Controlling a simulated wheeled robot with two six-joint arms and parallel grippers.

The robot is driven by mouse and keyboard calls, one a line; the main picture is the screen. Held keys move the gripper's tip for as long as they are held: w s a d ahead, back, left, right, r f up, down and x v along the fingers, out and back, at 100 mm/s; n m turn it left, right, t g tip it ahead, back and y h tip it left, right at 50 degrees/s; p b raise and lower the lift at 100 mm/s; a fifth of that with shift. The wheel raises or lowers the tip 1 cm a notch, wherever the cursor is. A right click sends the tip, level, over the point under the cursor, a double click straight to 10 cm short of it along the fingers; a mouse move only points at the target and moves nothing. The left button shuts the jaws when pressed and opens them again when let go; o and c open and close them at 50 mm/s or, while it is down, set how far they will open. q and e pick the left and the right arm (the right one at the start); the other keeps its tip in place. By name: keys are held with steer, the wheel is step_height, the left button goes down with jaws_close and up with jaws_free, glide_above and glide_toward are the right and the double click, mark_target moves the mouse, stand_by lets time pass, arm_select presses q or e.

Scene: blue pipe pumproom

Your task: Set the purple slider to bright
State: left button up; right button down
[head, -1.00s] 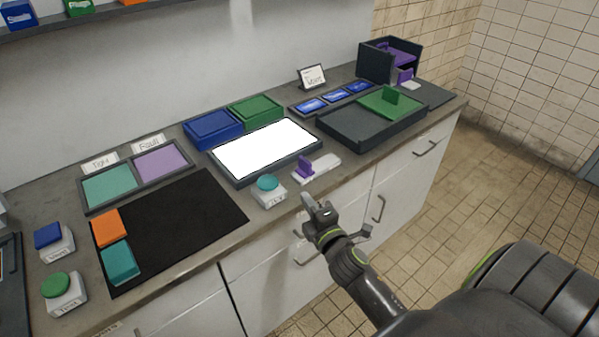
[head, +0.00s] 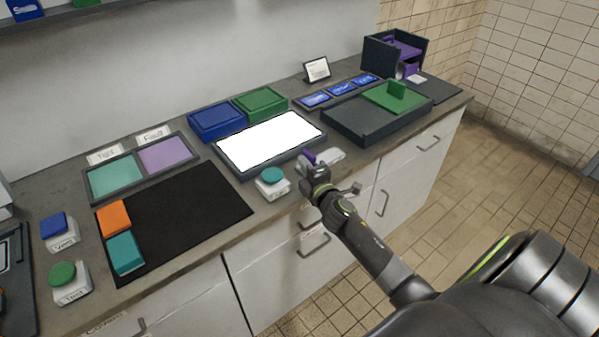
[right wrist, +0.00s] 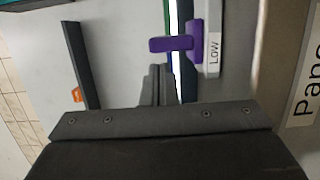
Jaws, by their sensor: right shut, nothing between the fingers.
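The purple slider (head: 310,156) sits on a pale base (head: 330,156) near the counter's front edge, in front of the bright white panel. In the head view my right gripper (head: 313,172) is at the slider's front and hides part of it. In the right wrist view the purple slider (right wrist: 182,43) is just beyond the shut fingers (right wrist: 158,85), beside a label reading "Low" (right wrist: 213,48). The fingers hold nothing. I cannot tell whether they touch the slider. My left gripper is not in view.
A teal button on a white box (head: 272,181) stands just left of the slider. The lit white panel (head: 270,141) lies behind it. A dark tray (head: 375,127) with a green piece (head: 396,96) is to the right. The black mat (head: 180,220) lies to the left.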

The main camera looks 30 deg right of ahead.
mark_target(329, 162)
steer(key=shift+d, duration=0.4)
steer(key=d+b, duration=0.1)
steer(key=d, duration=0.1)
steer(key=d+b, duration=0.1)
steer(key=d, duration=0.2)
steer(key=d+b, duration=0.1)
steer(key=d, duration=0.2)
steer(key=shift+w+d+f, duration=0.2)
steer(key=shift+w, duration=0.2)
steer(key=shift+d+r+b, duration=0.2)
steer(key=shift+d+b, duration=0.2)
steer(key=shift+d, duration=0.2)
steer(key=shift+a, duration=0.1)
